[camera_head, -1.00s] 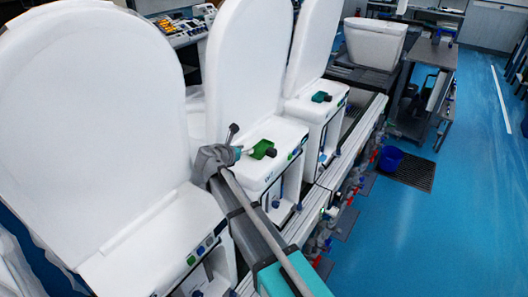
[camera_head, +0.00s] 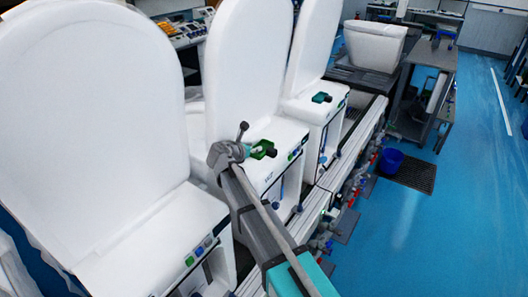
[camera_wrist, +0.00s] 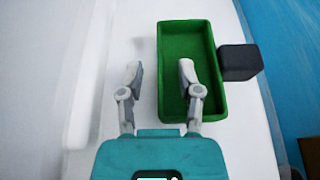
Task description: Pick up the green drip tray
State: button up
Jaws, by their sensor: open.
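The green drip tray (camera_wrist: 206,38) is a shallow, open rectangular box with a black block (camera_wrist: 238,62) on its right side in the wrist view. It rests on the white top of the middle toilet unit, and shows small in the head view (camera_head: 262,148). My gripper (camera_wrist: 161,70) is open. Its right finger is over the inside of the tray and its left finger is outside, left of the tray, so the tray's left wall lies between them. I cannot tell the height of the fingertips above the tray. In the head view my gripper (camera_head: 247,151) is partly hidden by my arm.
Raised white toilet lids (camera_head: 240,70) stand left of the tray. A teal tray with a black block (camera_head: 321,97) sits on the unit behind. A blue bucket (camera_head: 391,160) stands on the floor. The blue floor to the right is open.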

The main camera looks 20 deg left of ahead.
aim_at(267, 150)
grip_shut()
jog(key=shift+r, duration=0.15)
dwell(0.4)
notch_tip(267, 150, up, 3)
jog(key=p, duration=0.3)
jog(key=shift+f, duration=0.2)
jog(key=d+r+p, duration=0.1)
jog(key=r+p, duration=0.1)
jog(key=d+r+p, duration=0.4)
jog(key=shift+s+d+r+p, duration=0.1)
jog(key=shift+s+r+p, duration=0.15)
jog(key=shift+r+p, duration=0.15)
jog(key=d+r+p, duration=0.3)
jog(key=d, duration=0.5)
jog(key=shift+s+d+r, duration=0.15)
jog(key=shift+s+d, duration=0.2)
jog(key=shift+d, duration=0.05)
